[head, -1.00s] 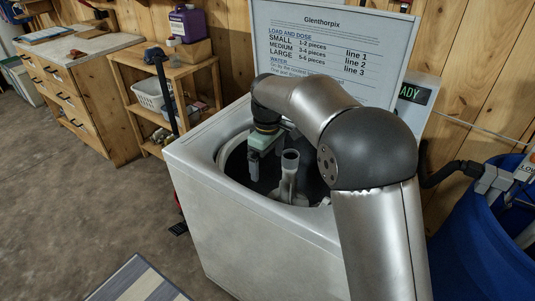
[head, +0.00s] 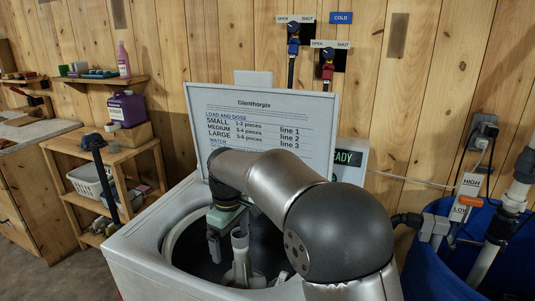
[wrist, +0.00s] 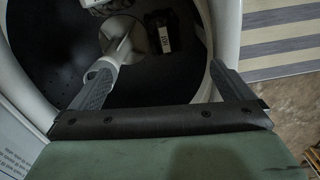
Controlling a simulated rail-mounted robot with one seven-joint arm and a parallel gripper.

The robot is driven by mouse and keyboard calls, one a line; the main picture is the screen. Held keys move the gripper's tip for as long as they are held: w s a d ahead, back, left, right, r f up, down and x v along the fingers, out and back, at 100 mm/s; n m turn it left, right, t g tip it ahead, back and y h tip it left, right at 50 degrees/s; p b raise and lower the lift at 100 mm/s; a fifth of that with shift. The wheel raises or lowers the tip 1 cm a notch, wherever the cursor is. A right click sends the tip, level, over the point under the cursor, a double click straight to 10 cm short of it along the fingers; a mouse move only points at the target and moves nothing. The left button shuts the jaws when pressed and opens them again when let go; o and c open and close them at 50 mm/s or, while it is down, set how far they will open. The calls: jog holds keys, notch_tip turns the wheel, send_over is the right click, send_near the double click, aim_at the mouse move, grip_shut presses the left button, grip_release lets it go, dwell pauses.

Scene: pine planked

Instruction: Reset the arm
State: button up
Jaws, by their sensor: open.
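My gripper (wrist: 165,92) is open over the mouth of the white top-loading washer (head: 140,245). In the wrist view its two fingers are spread wide with nothing held between them. In the head view my gripper (head: 215,246) points down beside the pale agitator post (head: 240,255), to its left. In the wrist view the agitator (wrist: 112,58) rises from the dark drum, and a dark item with white marks (wrist: 166,32) lies on the drum floor. My arm hides the washer's right side in the head view.
The raised lid (head: 262,118) carries a load chart, beside a panel (head: 345,158) ending in "ADY". A blue barrel (head: 440,250) with pipes stands right. Water valves (head: 293,40) are on the wall. A wooden shelf (head: 110,165) with a purple jug (head: 126,108) stands left.

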jog(key=s+d+m, duration=0.3)
jog(key=s+d, duration=0.3)
jog(key=d, duration=0.2)
jog(key=s+d+m+p, duration=0.1)
jog(key=s+d+m, duration=0.2)
jog(key=s+d, duration=0.3)
jog(key=s+d+r+m, duration=0.1)
jog(key=s+d+m, duration=0.2)
jog(key=s+d, duration=0.3)
jog(key=shift+s+d+m, duration=0.15)
jog(key=shift+d, duration=0.75)
jog(key=shift+s+d+m, duration=0.15)
jog(key=shift+d, duration=0.75)
jog(key=s+d+f+m, duration=0.3)
jog(key=s, duration=0.4)
jog(key=shift+s+d+f, duration=0.15)
jog(key=shift+s+d, duration=0.05)
jog(key=shift+s, duration=0.15)
